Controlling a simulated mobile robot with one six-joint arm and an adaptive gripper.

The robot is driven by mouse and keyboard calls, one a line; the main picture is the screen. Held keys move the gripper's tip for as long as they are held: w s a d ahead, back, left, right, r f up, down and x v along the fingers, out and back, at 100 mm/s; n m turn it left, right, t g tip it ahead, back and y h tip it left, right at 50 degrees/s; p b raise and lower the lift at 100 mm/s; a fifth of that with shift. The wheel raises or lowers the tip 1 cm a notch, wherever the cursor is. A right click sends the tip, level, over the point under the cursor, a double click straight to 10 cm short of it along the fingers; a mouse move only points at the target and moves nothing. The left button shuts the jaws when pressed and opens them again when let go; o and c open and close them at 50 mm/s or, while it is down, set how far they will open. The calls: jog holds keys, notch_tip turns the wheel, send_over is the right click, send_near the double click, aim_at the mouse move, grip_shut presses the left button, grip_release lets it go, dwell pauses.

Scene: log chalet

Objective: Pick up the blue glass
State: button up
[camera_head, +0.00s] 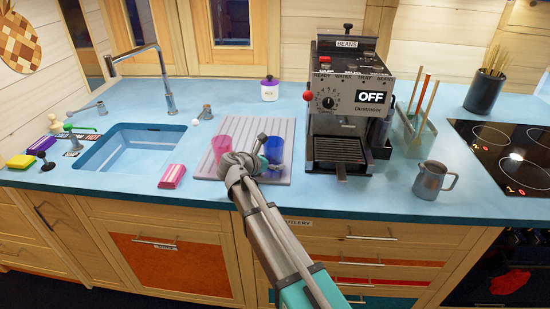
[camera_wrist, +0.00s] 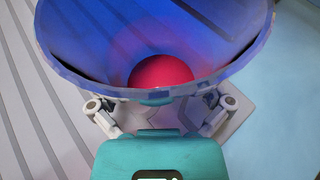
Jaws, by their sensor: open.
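The blue glass (camera_head: 275,147) stands on the grey ridged mat (camera_head: 203,171), left of the coffee machine. My gripper (camera_head: 264,153) is right at its near left side, and my wrist hides part of the glass in the head view. In the wrist view the glass (camera_wrist: 75,45) fills the top middle, its wide rim towards the camera. My gripper (camera_wrist: 160,104) is open, with a finger on either side of the glass. The fingertips are partly hidden, and I cannot tell whether they touch it. A red round thing (camera_wrist: 160,72) shows in or through the glass; I cannot tell which.
A pink glass (camera_head: 222,132) stands just left on the mat, close to my wrist. The coffee machine (camera_head: 348,110) stands close on the right. A metal jug (camera_head: 431,180), a sink (camera_head: 130,148) and a pink packet (camera_head: 172,176) are further off on the blue counter.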

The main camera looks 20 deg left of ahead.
aim_at(273, 154)
dwell(0.3)
jog(key=c, duration=1)
jog(key=shift+r, duration=0.15)
notch_tip(273, 154, up, 3)
jog(key=p, duration=0.3)
jog(key=s+a+r+p, duration=0.1)
jog(key=s+r+p, duration=0.8)
jog(key=s, duration=0.5)
jog(key=shift+r+p, duration=0.35)
jog(key=shift+p, duration=0.2)
jog(key=shift+a, duration=0.1)
